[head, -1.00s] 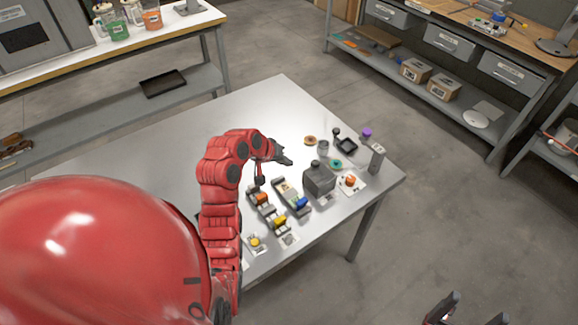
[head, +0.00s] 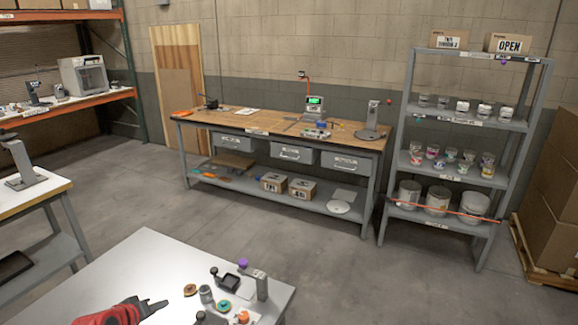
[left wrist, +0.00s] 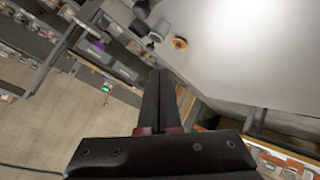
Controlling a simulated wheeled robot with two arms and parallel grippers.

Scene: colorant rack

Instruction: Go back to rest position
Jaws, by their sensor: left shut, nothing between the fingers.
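My left gripper (head: 150,306) shows at the bottom of the head view, above the white table (head: 135,260). It is shut and empty. Only its dark fingers and part of the red wrist are in the picture. In the left wrist view its fingers (left wrist: 158,100) lie together, with the table's pale top beyond them. My right gripper is not in view.
Small items stand at the table's right: a purple-topped piece (head: 242,265), a brown ring (head: 190,290), a grey upright block (head: 262,285). Behind are a wooden workbench (head: 270,124) and a shelf rack (head: 455,125). Grey floor (head: 330,270) lies clear between.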

